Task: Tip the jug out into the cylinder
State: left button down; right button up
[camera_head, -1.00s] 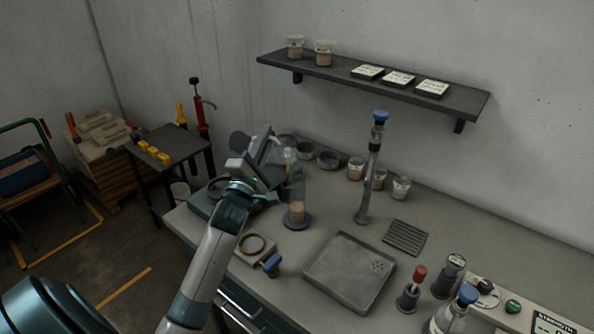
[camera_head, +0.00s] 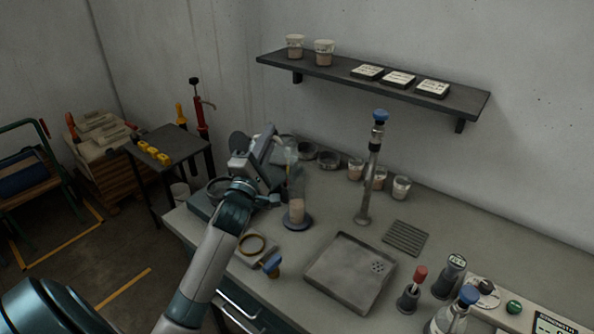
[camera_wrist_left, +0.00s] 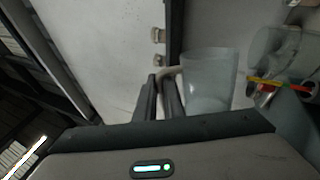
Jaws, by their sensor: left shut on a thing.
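My left gripper (camera_head: 268,146) is beside the top of the clear cylinder (camera_head: 297,185). The cylinder stands upright on a round dark base on the bench, with pale pinkish material in its lower part. In the left wrist view the fingers are closed on the handle of a translucent jug (camera_wrist_left: 208,80). The jug looks empty or nearly so there, but its inside is not clear. In the head view the jug is mostly lost behind the gripper and against the cylinder top, so its exact tilt is hard to tell. My right gripper is out of view.
A grey tray (camera_head: 350,272) lies in front of the cylinder. A tall stand with a blue cap (camera_head: 372,170) is to its right. Several small cups stand along the wall. A block with a brass ring (camera_head: 252,247) sits near the front edge. A shelf (camera_head: 330,72) hangs above.

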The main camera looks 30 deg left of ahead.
pick_arm(q)
jog(key=shift+s+d+r+m, duration=0.1)
jog(key=shift+d+r+m, duration=0.05)
jog(key=shift+d+m, duration=0.15)
